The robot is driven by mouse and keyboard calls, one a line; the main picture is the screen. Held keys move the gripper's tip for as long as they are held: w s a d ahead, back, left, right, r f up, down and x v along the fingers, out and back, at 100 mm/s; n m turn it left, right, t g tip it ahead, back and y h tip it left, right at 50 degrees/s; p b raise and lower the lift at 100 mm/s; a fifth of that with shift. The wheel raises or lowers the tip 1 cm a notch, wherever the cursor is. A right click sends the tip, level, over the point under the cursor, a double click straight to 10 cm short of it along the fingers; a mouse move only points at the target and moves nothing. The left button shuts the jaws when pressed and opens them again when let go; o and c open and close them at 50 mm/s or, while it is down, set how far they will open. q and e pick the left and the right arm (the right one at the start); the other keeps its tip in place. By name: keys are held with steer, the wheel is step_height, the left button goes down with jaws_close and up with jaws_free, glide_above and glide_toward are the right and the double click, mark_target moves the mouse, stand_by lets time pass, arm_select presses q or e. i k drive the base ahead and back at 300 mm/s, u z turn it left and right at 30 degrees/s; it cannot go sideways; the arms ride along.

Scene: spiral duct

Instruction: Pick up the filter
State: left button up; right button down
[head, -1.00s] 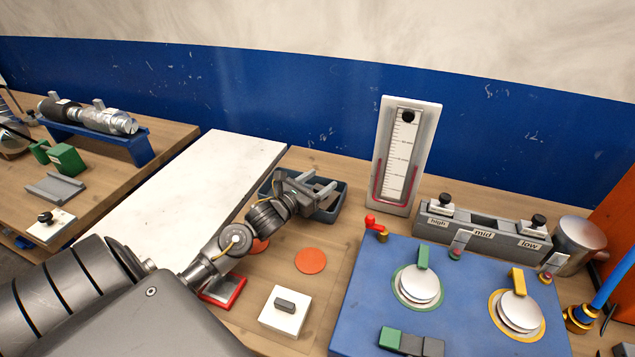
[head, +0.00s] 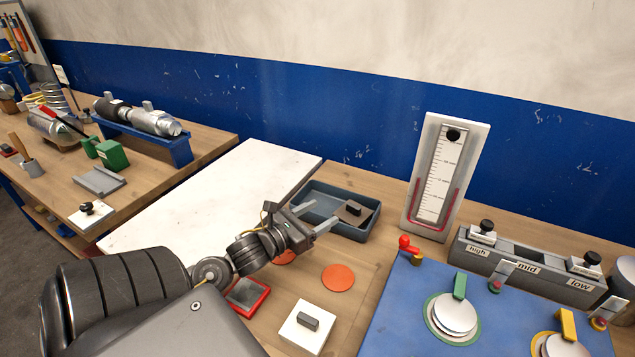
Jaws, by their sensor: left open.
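No item is labelled as the filter, and I cannot tell for certain which one it is. A small dark plate with a black block handle (head: 353,212) lies in the right part of a grey-blue tray (head: 343,232). A grey square in a red frame (head: 247,296) lies on the table, partly hidden behind my left arm. My left gripper (head: 319,216) is open and empty, with its fingers pointing right at the tray's near left side. It is apart from the dark plate. My right gripper is out of view.
A white board (head: 200,200) lies left of the tray. Orange discs (head: 338,278) and a white plate with a grey handle (head: 303,327) lie in front. A manometer (head: 445,175) stands behind a blue panel (head: 410,300) at the right.

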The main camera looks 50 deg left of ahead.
mark_target(308, 327)
steer(key=k, duration=1.5)
